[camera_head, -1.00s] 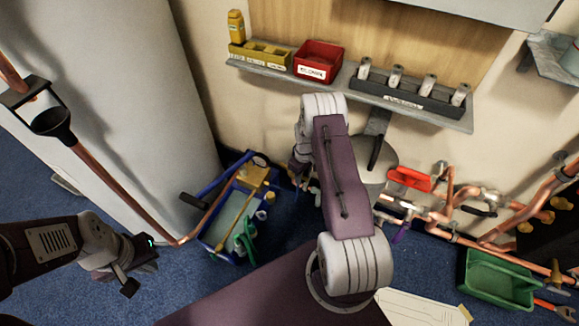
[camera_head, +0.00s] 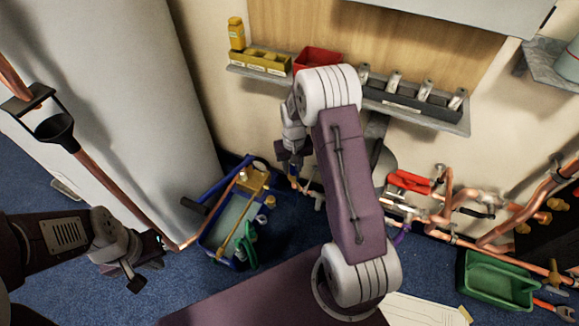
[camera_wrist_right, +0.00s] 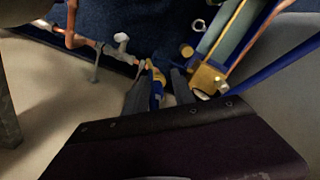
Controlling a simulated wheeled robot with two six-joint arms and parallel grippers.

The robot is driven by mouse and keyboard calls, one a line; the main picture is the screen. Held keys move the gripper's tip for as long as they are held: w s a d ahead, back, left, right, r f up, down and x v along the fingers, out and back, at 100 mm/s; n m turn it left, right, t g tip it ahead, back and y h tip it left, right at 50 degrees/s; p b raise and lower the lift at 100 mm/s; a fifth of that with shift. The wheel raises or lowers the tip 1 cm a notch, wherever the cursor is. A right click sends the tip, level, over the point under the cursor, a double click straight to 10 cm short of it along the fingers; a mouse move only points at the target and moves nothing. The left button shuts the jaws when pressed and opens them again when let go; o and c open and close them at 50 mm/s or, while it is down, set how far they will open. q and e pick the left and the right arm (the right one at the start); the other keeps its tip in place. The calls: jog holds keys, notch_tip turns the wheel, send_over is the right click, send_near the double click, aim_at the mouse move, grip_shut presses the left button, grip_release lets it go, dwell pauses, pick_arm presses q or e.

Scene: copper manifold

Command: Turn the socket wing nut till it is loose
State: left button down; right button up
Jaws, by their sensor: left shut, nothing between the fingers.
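A small yellow-and-blue fitting (camera_wrist_right: 155,78) sits at the end of the copper pipe in the right wrist view. I cannot tell for certain that it is the socket wing nut. The two dark fingers of my right gripper (camera_wrist_right: 160,82) stand apart on either side of it, with a dark gap beside the right finger. In the head view my right gripper (camera_head: 294,172) is low by the wall, just right of the blue tub, partly hidden by my arm. My left gripper (camera_head: 143,263) is shut and empty above the carpet at the left.
A blue tub (camera_head: 241,262) with tools stands on the carpet. Copper pipework (camera_head: 440,215) with a red tool (camera_head: 408,182) runs along the wall at right. A green tray (camera_head: 497,280) lies at lower right. A shelf (camera_head: 440,122) holds bins and metal cylinders.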

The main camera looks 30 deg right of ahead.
jog(key=s+a+r+p, duration=0.3)
jog(key=s+r, duration=0.2)
jog(key=r, duration=0.2)
jog(key=s+a+r+n+t+p, duration=0.1)
jog(key=s+a+r+p, duration=0.1)
jog(key=s+r, duration=0.3)
notch_tip(320, 180, up, 3)
jog(key=shift+s+a+n+p, duration=0.3)
jog(key=shift+s+a+p, duration=0.1)
jog(key=shift+a, duration=0.3)
